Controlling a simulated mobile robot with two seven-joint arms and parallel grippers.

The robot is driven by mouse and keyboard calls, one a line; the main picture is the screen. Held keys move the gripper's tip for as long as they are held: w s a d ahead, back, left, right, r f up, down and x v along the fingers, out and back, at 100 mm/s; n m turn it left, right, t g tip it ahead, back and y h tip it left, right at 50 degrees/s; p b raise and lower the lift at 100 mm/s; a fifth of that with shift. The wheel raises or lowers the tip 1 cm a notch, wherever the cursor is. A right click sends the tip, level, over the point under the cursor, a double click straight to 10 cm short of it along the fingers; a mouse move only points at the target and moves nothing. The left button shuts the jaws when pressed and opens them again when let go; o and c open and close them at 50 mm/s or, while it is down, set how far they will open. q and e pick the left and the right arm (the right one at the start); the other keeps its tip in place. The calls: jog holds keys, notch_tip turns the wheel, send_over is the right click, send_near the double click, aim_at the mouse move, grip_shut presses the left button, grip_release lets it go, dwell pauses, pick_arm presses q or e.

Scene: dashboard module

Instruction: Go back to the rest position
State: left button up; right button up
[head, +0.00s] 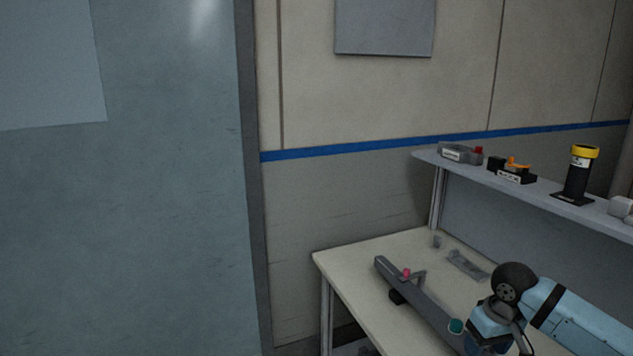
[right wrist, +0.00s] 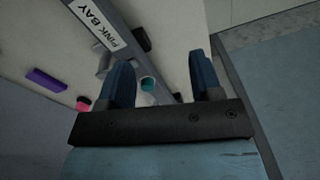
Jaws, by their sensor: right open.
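My right gripper (right wrist: 162,76) is open in the right wrist view, its two dark blue fingers apart with no object held between them. Beyond the fingers lies a long grey dashboard beam (right wrist: 88,12) with a label reading "PINK BAY". A teal round piece (right wrist: 148,84) shows beside the left finger. In the head view the same beam (head: 428,310) lies on the table, with a pink piece (head: 406,272) near its far end and the teal piece (head: 456,326) nearer. My right arm comes in from the right over the table; its fingers are hidden there. My left gripper is not in view.
The pale table (head: 345,262) has bare room at its left corner. A grey shelf (head: 540,196) above its back holds a grey box (head: 461,153), an orange-topped item (head: 516,172) and a black, yellow-topped cylinder (head: 577,175). A purple block (right wrist: 46,79) lies on the table.

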jog(key=s+a+f+n+t+y+p, duration=0.1)
jog(key=s+a+f+t+y+p, duration=0.1)
jog(key=s+a+f, duration=0.35)
jog(key=s+a+f+n+t+y+p, duration=0.1)
jog(key=s+a+f+t+y+p, duration=0.15)
jog(key=a+f, duration=0.6)
pick_arm(q)
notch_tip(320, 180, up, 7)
jog(key=p, duration=0.3)
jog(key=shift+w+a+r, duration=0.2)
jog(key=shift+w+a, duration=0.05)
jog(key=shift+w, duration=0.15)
pick_arm(e)
jog(key=s+f+m+t+h, duration=0.1)
jog(key=s+t, duration=0.5)
jog(key=s, duration=1.1)
jog(key=shift+s+a+h, duration=0.15)
jog(key=shift+a+h, duration=0.05)
jog(key=shift+h, duration=0.25)
jog(key=shift+f, duration=0.1)
